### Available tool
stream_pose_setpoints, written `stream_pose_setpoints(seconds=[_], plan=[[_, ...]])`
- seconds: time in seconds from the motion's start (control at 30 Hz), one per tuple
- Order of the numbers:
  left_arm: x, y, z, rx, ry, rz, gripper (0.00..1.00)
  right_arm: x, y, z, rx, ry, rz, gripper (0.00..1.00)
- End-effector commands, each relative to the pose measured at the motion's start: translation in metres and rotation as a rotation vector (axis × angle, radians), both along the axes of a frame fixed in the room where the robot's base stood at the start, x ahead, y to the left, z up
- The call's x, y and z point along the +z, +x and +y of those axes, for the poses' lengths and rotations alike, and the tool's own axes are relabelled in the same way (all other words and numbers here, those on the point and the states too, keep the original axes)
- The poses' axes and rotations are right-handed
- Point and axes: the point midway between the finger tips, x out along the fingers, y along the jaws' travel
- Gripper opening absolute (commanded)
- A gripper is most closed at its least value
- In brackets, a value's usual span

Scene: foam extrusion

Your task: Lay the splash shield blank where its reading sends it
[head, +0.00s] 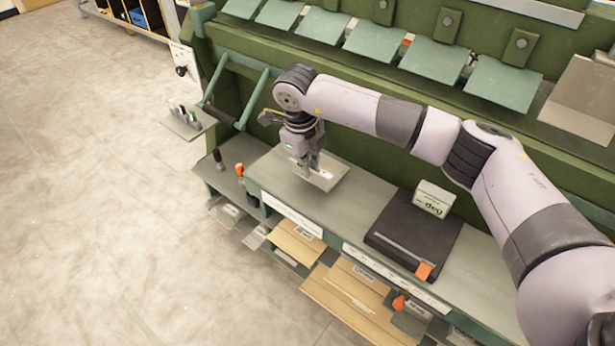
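A thin grey sheet (335,172), which looks like the splash shield blank, is at the left part of the grey bench top, with a small pale label on it. My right gripper (309,167) points down at this sheet, its fingertips at or on it. The fingers are small here, and I cannot tell whether they grip the sheet or whether it lies flat on the bench. A dark flat device (400,234) with a white display block (433,199) stands to the right; the display's lettering is not clearly readable. My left gripper is out of view.
Labelled slots with brown sheets (345,292) and grey sheets open below the bench's front edge. Green flaps (375,42) line the back. A small side shelf (188,122) holds several small items. The floor at left is clear.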

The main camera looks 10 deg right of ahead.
Motion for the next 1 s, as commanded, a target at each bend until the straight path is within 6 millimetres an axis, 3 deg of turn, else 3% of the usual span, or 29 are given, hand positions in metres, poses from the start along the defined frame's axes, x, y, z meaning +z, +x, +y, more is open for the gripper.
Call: stream_pose_setpoints(seconds=[0.23,0.7,0.73,1.0], plan=[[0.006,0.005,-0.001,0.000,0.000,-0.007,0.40,-0.036,-0.001,0.000,0.001,0.000,0.004,0.00],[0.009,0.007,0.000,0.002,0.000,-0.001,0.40,-0.041,0.000,0.000,0.001,-0.001,0.001,0.00],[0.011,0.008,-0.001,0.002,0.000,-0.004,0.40,-0.040,0.000,0.000,0.001,-0.001,0.001,0.07],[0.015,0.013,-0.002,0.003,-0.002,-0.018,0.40,-0.040,0.000,0.000,0.001,-0.001,0.001,0.25]])
